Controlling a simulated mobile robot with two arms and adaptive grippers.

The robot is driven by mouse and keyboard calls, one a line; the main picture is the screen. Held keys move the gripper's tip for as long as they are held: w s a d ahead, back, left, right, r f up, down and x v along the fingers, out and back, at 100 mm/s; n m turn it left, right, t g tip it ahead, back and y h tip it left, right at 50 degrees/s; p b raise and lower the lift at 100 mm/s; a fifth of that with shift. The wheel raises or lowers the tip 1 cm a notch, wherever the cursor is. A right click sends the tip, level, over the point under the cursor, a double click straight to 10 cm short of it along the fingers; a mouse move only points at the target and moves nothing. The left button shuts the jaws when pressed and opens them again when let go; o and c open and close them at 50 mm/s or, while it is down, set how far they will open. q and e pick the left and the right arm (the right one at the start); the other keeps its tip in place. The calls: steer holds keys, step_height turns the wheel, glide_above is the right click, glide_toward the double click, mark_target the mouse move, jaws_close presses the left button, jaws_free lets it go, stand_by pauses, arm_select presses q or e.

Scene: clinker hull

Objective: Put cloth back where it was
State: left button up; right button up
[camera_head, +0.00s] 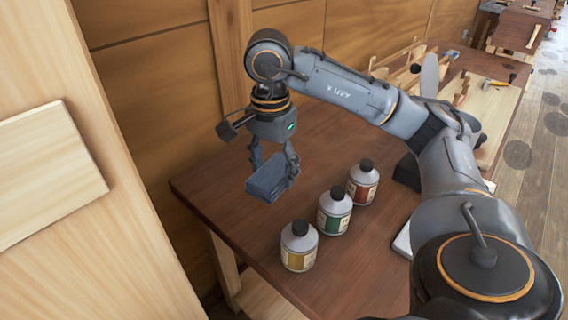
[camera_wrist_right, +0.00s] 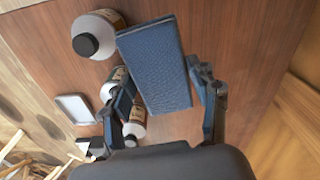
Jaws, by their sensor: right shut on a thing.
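The cloth (camera_head: 267,179) is a folded dark blue block. My right gripper (camera_head: 274,170) is shut on it and holds it over the left part of the dark wooden table (camera_head: 225,180). In the right wrist view the cloth (camera_wrist_right: 155,65) sits between the two fingers of my right gripper (camera_wrist_right: 170,100). I cannot tell how high it hangs above the table top. My left gripper is not in view.
Three bottles with black caps stand in a row on the table: yellow-label (camera_head: 299,246), green-label (camera_head: 334,211) and red-label (camera_head: 363,182). A wooden wall (camera_head: 150,90) runs behind the table. A pale panel (camera_head: 85,160) stands at the left.

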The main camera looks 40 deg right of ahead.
steer(key=shift+d+f+m, duration=0.1)
steer(key=shift+d+m, duration=0.3)
steer(key=shift+m, duration=0.2)
steer(key=shift+d+m+b, duration=0.3)
steer(key=shift+b, duration=0.05)
steer(key=w+d+f, duration=0.2)
steer(key=d, duration=0.1)
steer(key=w+d+f, duration=0.6)
steer(key=shift+w+d+b, duration=0.1)
steer(key=shift+d+b, duration=0.2)
steer(key=shift+d, duration=0.1)
steer(key=shift+w+d+f, duration=0.2)
steer(key=shift+f, duration=0.15)
steer(key=shift+w+d+f, duration=0.15)
steer(key=shift+f, duration=0.2)
step_height(320, 180, down, 3)
steer(key=shift+d+f+p, duration=0.1)
steer(key=shift+f+p, duration=0.05)
steer(key=shift+p, duration=0.15)
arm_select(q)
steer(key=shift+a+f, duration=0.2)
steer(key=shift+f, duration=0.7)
